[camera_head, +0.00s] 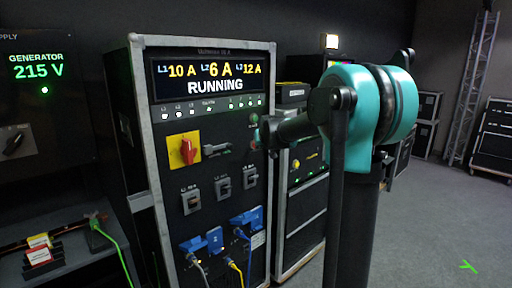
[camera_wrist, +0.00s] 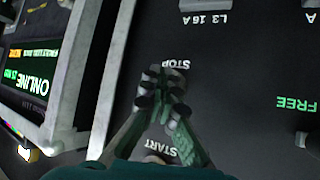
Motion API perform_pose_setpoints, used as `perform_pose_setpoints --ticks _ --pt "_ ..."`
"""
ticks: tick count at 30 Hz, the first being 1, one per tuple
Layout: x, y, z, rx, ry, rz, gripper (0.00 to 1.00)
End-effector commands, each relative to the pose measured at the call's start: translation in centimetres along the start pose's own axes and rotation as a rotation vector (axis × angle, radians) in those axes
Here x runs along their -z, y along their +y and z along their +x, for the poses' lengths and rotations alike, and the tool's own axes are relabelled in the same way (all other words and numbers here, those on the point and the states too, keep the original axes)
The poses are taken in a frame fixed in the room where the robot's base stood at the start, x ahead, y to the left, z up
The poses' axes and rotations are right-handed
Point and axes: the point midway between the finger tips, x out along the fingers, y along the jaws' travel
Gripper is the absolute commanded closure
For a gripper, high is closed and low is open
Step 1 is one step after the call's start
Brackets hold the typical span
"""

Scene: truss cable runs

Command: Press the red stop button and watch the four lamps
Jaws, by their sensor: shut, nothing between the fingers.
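The black control panel (camera_head: 222,165) has a screen (camera_head: 209,79) reading L1 10 A, L2 6 A, L3 12 A and RUNNING. Below it is a row of small lit lamps, with a left group (camera_head: 179,114) and a right group (camera_head: 241,105); which four the task means I cannot tell. My gripper (camera_head: 262,132) is at the panel's right side, below a small green spot. In the wrist view my gripper (camera_wrist: 160,85) is shut and empty, fingertips beside the upside-down STOP label (camera_wrist: 168,64). Contact cannot be told.
A red rotary switch (camera_head: 188,151) on a yellow plate and several small switches (camera_head: 222,186) sit left of my gripper. Blue plugs (camera_head: 246,221) with cables are below. A generator panel (camera_head: 38,72) reads 215 V. Another rack (camera_head: 306,194) stands right; floor beyond is open.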

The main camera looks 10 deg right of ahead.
Motion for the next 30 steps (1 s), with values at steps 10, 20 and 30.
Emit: perform_pose_setpoints --ticks 10,20,30 --pt "0.03 -0.04 0.05 0.000 0.000 0.000 1.00" --pt "0.22 -0.22 0.30 0.000 0.000 0.000 1.00" --pt "0.42 -0.42 0.57 0.000 0.000 0.000 1.00"
